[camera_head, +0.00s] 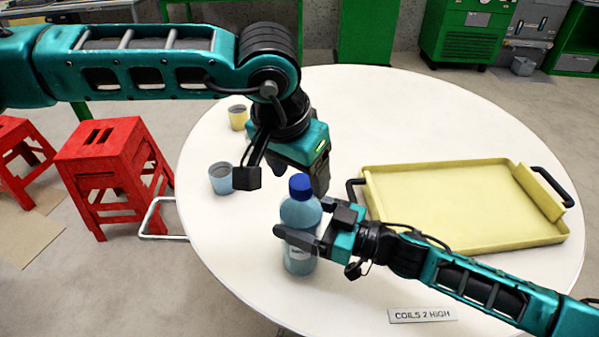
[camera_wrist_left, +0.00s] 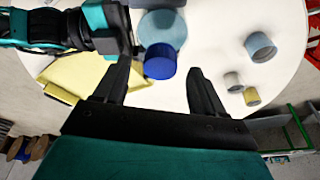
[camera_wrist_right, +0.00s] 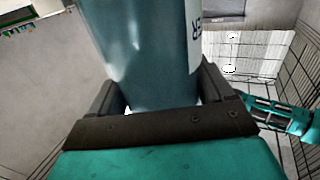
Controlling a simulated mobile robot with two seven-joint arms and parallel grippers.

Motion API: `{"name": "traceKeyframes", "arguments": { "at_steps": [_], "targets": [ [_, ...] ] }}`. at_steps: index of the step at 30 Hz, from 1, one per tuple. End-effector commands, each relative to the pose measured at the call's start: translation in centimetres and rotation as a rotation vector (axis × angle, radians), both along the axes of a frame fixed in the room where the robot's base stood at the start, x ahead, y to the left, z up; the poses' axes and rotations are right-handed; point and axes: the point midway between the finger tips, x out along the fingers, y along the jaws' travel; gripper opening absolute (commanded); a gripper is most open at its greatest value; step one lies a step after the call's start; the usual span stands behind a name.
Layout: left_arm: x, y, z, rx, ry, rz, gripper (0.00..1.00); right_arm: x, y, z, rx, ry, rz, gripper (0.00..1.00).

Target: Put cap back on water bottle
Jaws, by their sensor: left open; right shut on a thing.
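A translucent blue water bottle (camera_head: 300,212) stands upright on the white round table (camera_head: 370,120). The blue cap (camera_head: 300,186) sits on top of its neck; I cannot tell whether it is screwed tight. My right gripper (camera_head: 300,228) is shut on the bottle's body, which also fills the middle of the right wrist view (camera_wrist_right: 150,60). My left gripper (camera_head: 284,180) is open above and behind the bottle top. In the left wrist view the cap (camera_wrist_left: 160,62) lies between the open fingers, nearer the left finger, with the bottle (camera_wrist_left: 168,25) beyond it; no contact shows.
A yellow tray (camera_head: 460,215) with black handles lies on the right of the table. A blue-grey cup (camera_head: 222,180) and a yellow cup (camera_head: 238,119) stand on the left. A "COILS 2 HIGH" plate (camera_head: 422,315) lies near the front edge. Red stools (camera_head: 105,172) stand off the table.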

Motion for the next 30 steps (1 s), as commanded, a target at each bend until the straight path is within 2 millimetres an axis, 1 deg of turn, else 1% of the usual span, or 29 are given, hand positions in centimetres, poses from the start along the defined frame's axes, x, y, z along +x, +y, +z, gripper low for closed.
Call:
{"name": "traceKeyframes", "arguments": {
  "at_steps": [9,12,15,18,21,29,30],
  "targets": [
    [-1.4,1.0,6.4,-0.003,-0.004,-0.001,0.70,0.0,0.0,0.0,-0.001,0.000,0.000,0.00],
    [-1.8,1.3,8.2,-0.002,-0.003,-0.001,0.70,0.0,0.0,0.0,-0.001,0.000,0.000,0.00],
    [-2.1,1.5,9.5,-0.002,-0.002,0.000,0.70,0.0,0.0,0.0,-0.001,0.000,0.000,0.00],
    [-2.3,1.7,10.3,0.000,-0.002,0.000,0.70,0.0,0.0,0.0,-0.001,0.000,0.000,0.00],
    [-2.4,1.7,10.7,0.000,-0.001,-0.001,0.70,0.0,0.0,0.0,-0.001,0.000,0.000,0.00],
    [-2.4,1.8,10.7,0.000,-0.001,-0.001,0.70,0.0,0.0,0.0,-0.001,0.000,0.000,0.00],
    [-2.4,1.7,10.7,0.000,-0.001,-0.001,0.70,0.0,0.0,0.0,-0.001,0.000,0.000,0.84]
  ]
}}
